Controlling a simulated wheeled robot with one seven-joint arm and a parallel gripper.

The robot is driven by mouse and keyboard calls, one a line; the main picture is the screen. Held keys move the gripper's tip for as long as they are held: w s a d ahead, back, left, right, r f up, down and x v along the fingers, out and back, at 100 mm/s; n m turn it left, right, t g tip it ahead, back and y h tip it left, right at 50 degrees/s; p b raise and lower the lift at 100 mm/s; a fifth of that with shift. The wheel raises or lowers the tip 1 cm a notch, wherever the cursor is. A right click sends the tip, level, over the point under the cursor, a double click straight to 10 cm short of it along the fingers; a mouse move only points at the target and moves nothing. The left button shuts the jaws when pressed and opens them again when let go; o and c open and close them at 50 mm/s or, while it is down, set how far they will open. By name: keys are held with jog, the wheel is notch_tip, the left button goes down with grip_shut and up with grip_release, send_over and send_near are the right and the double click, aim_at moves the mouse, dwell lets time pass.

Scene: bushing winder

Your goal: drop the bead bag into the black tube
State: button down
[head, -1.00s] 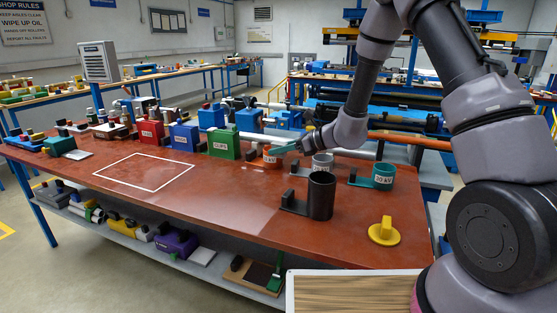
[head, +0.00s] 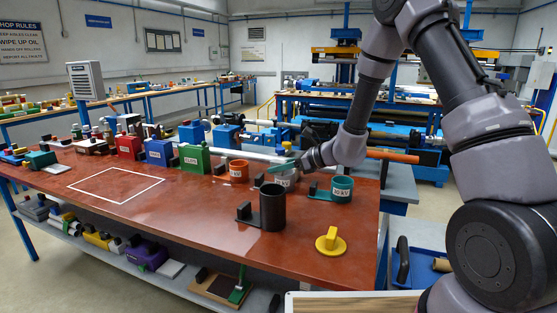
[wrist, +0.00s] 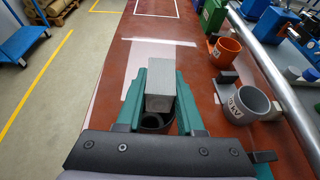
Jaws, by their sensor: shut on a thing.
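The black tube (head: 272,207) stands upright and open-topped on the red-brown table. Its rim also shows in the wrist view (wrist: 153,131), below and between my fingers. My gripper (head: 277,168) has teal fingers and hangs just above and behind the tube in the head view. In the wrist view my gripper (wrist: 161,88) is shut on a grey, block-shaped bead bag (wrist: 160,98). The bag is held above the tube and hides part of its mouth. I cannot tell whether it is centred over the opening.
An orange cup (head: 238,172), a grey cup (head: 287,181) and a teal cup (head: 342,189) stand behind the tube. A yellow knobbed disc (head: 330,242) lies to its right. The white-outlined area (head: 115,186) is clear. A long grey pipe (wrist: 268,80) runs along the table.

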jog(key=shift+f, duration=0.95)
jog(key=shift+c, duration=2.2)
grip_release()
